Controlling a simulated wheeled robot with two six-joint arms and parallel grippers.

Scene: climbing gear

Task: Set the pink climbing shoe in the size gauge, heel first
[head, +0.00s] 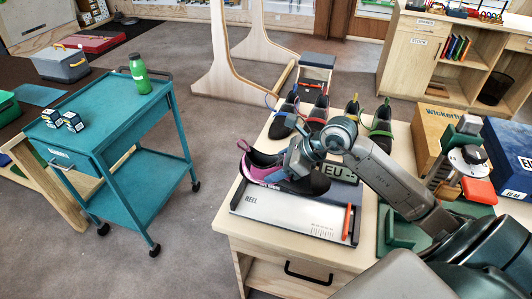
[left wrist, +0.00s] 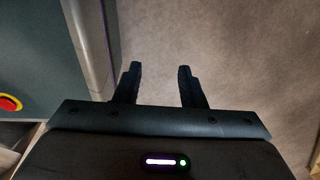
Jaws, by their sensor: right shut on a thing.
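The pink climbing shoe (head: 262,164), pink and purple with a black sole and toe, is over the size gauge in the head view. My right gripper (head: 290,174) is shut on the shoe, and its wrist hides part of the shoe's middle. The size gauge (head: 270,206) is a flat silver tray on the wooden counter, marked HEEL at its left end, with an orange slider (head: 347,222) toward its right. I cannot tell whether the shoe touches the tray. My left gripper (left wrist: 158,85) shows in the left wrist view, open and empty above the floor.
Several dark shoes (head: 284,116) with coloured trim stand in a row behind the gauge. An EU display (head: 338,172) stands behind the tray. Boxes (head: 432,130) and a green-based device (head: 400,228) are at the right. A teal cart (head: 110,112) with a green bottle (head: 138,75) stands left, across open floor.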

